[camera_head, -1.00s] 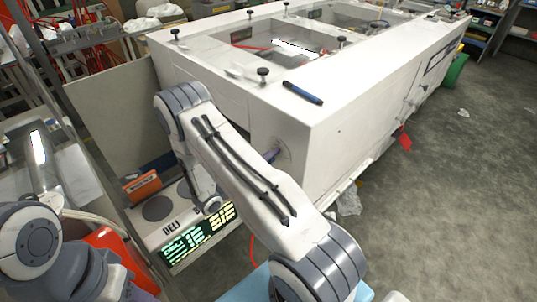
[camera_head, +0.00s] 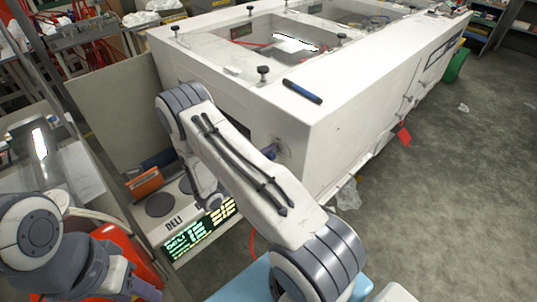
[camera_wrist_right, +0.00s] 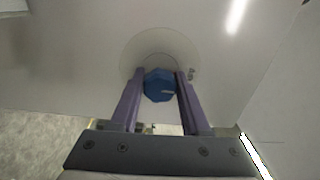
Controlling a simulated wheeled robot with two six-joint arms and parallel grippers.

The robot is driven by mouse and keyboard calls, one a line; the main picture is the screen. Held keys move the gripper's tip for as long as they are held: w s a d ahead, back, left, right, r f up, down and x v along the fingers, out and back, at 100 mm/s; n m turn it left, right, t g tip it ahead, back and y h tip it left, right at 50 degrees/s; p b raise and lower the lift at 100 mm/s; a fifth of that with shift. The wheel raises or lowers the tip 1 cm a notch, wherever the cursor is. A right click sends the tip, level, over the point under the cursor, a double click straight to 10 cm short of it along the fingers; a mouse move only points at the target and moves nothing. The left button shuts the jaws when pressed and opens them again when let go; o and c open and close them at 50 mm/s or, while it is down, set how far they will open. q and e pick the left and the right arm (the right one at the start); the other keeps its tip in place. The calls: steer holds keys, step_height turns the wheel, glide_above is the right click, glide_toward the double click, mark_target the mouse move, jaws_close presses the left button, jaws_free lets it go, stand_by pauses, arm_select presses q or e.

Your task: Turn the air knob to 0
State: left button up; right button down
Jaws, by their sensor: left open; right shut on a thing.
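The air knob (camera_wrist_right: 159,85) is a blue, many-sided knob with a short pale mark, set on a round plate (camera_wrist_right: 136,50) on the white box's wall. In the right wrist view, my right gripper (camera_wrist_right: 159,82) has one purple finger on each side of the knob and is shut on it. In the head view my right arm hides most of that gripper and the knob; the round plate shows beside it (camera_head: 283,148). My left gripper (camera_head: 147,290) is partly visible at the bottom left, open and away from the knob. Scale numbers are not readable.
The big white box (camera_head: 350,95) has black knobs and a blue marker (camera_head: 302,92) on top. A scale with a lit display (camera_head: 200,232) and an orange box (camera_head: 144,184) stand left of my right arm. Open floor (camera_head: 450,200) lies right.

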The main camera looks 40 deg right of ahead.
stand_by(0.3)
steer(key=shift+c, duration=1.9)
jaws_free()
steer(key=shift+a, duration=0.1)
steer(key=a+b, duration=0.3)
steer(key=a, duration=0.7)
steer(key=shift+s+a, duration=0.2)
steer(key=shift+s, duration=0.15)
